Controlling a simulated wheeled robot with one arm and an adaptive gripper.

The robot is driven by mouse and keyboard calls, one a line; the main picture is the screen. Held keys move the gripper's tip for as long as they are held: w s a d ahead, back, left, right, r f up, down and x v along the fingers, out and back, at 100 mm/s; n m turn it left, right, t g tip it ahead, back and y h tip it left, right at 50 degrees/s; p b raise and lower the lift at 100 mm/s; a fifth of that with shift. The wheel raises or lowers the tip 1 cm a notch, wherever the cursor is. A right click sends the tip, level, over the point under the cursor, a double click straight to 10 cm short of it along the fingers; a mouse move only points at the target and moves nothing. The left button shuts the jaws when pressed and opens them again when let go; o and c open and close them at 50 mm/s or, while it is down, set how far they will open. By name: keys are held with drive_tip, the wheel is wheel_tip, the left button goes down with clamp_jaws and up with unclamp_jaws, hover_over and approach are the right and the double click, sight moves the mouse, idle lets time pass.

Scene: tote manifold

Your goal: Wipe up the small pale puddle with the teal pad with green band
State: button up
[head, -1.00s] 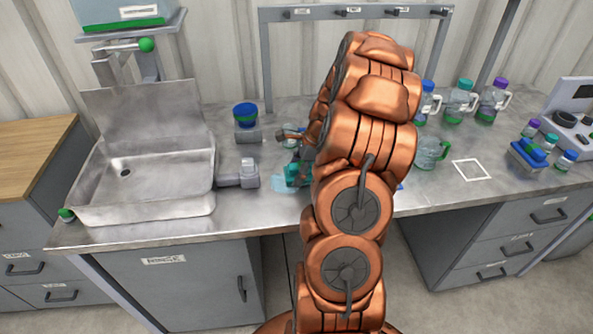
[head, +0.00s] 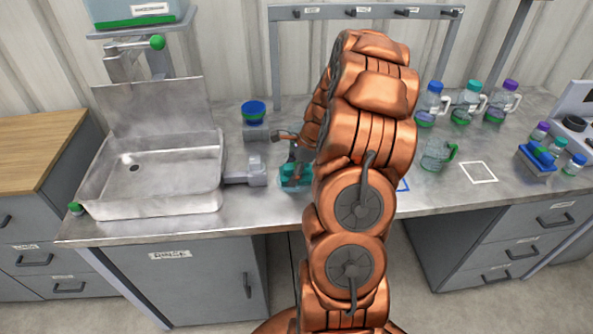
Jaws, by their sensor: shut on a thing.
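The teal pad with green band (head: 296,177) is on the steel counter in the head view, just left of my arm. My gripper (head: 298,162) is above the pad and shut on it; my arm hides part of both. The pale puddle is mostly covered by the pad. Only a thin pale bluish edge of the puddle (head: 285,188) shows at the pad's lower left. I cannot tell how hard the pad presses on the counter.
A steel sink (head: 160,172) and a grey fitting (head: 245,171) are left of the pad. A blue-lidded jar (head: 253,112) stands behind. A clear mug (head: 436,154) and several bottles (head: 467,103) stand right of my arm. Open counter lies near a white square outline (head: 478,172).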

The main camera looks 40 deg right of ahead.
sight(267, 181)
drive_tip(key=shift+w+a+f+p, duration=0.1)
drive_tip(key=shift+w+a+p, duration=0.2)
drive_tip(key=shift+w+a, duration=0.45)
drive_tip(key=shift+w+a+p, duration=0.25)
drive_tip(key=shift+w+a, duration=0.25)
drive_tip(key=shift+a, duration=0.35)
drive_tip(key=shift+w+a+p, duration=0.35)
drive_tip(key=shift+w+a, duration=0.25)
drive_tip(key=shift+a, duration=0.3)
drive_tip(key=c, duration=0.5)
drive_tip(key=shift+w+r, duration=0.1)
drive_tip(key=shift+r, duration=0.1)
